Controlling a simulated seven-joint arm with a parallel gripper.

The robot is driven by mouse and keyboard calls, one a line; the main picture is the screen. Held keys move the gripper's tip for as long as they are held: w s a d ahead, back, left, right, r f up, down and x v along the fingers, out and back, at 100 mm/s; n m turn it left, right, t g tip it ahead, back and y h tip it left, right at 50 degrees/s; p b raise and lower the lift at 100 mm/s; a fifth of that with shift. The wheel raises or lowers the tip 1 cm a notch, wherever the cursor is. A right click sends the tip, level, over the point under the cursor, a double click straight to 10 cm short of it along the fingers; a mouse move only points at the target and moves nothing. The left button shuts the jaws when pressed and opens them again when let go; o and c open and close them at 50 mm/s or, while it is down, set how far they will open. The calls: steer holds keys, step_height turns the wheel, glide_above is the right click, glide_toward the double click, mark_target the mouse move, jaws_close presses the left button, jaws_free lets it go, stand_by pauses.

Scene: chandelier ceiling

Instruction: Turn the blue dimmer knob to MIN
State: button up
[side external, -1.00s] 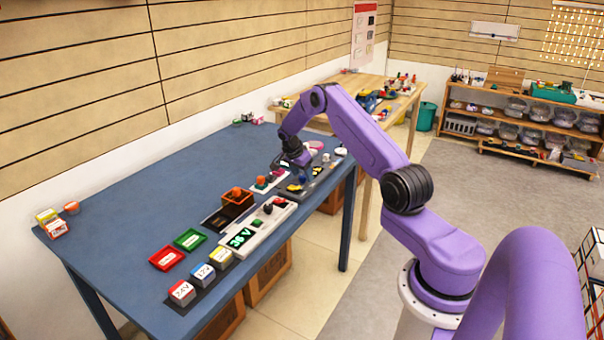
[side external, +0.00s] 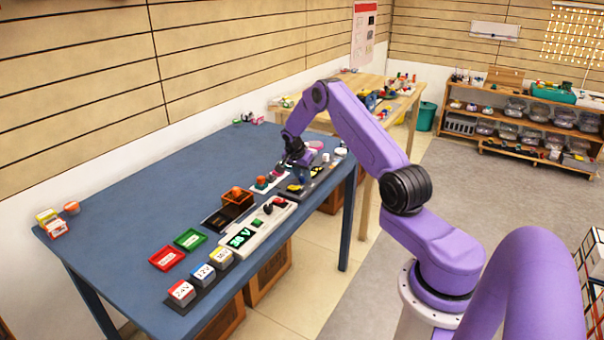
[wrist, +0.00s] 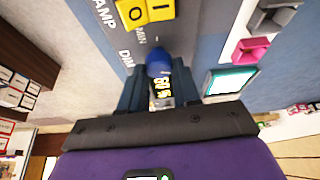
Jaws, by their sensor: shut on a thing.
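The blue dimmer knob (wrist: 158,60) sits on a grey panel in the wrist view. My gripper (wrist: 159,78) is shut on it, with one dark finger on each side. Beside the knob, a small dark display (wrist: 162,92) between the fingers shows yellow characters that look like "60 %". A "MIN" label (wrist: 140,35) is printed near the knob, and part of a "DIM" label (wrist: 126,60) shows to its left. In the side external view my gripper (side external: 298,174) is down at the panel (side external: 316,182), and the knob is mostly hidden there.
A pink part (wrist: 250,50) and a teal screen (wrist: 228,80) are to the right. A white power unit (side external: 262,231), an orange bin (side external: 237,199) and red (side external: 166,258) and green (side external: 190,239) trays share the blue table.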

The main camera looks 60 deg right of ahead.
steer(key=n+t, duration=0.2)
steer(key=n, duration=0.3)
steer(key=shift+s, duration=0.15)
steer(key=n+t+y, duration=0.1)
steer(key=n, duration=0.2)
steer(key=n+y, duration=0.1)
steer(key=n, duration=0.2)
steer(key=shift+d+t, duration=0.15)
steer(key=shift+t, duration=0.25)
steer(key=n+y, duration=0.1)
steer(key=n, duration=0.3)
steer(key=shift+n+t+y, duration=0.3)
steer(key=shift+n+y, duration=0.1)
steer(key=n+y, duration=0.1)
steer(key=n, duration=0.3)
steer(key=shift+d+n+y, duration=0.15)
steer(key=shift+n+y, duration=0.25)
steer(key=shift+n, duration=0.3)
steer(key=o, duration=1.1)
steer(key=shift+c, duration=0.2)
steer(key=shift+s, duration=0.1)
